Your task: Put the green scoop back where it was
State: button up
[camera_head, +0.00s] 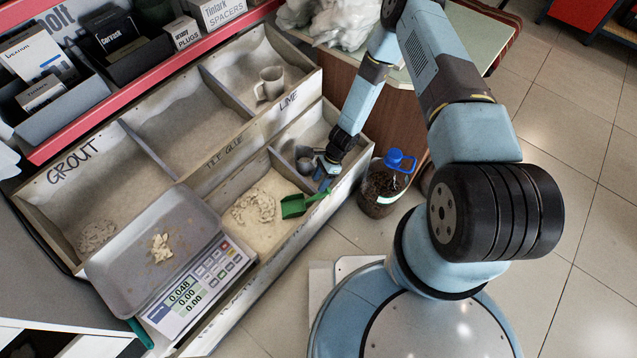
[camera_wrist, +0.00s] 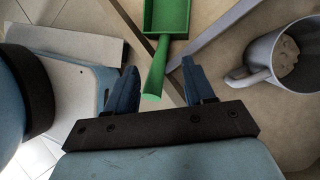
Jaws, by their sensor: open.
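The green scoop (camera_head: 294,206) lies in a front-row compartment, at the right end of its pale powder, with its handle pointing toward my gripper. In the wrist view the scoop (camera_wrist: 168,18) is at the top centre, its handle reaching down between my fingertips. My gripper (camera_head: 325,180) is low over the right side of the front row, beside the handle end. In the wrist view my gripper (camera_wrist: 160,78) is open, with visible gaps between the handle and both fingers. I cannot tell whether the handle touches the divider below it.
A grey cup-like scoop (camera_wrist: 278,60) lies close right of my gripper. Another grey mug (camera_head: 270,84) stands in the back-row lime compartment. A scale (camera_head: 200,285) with a grey pan stands left. A blue-lidded container (camera_head: 385,185) stands right of the bins.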

jog(key=v, duration=1.1)
jog(key=shift+r, duration=0.1)
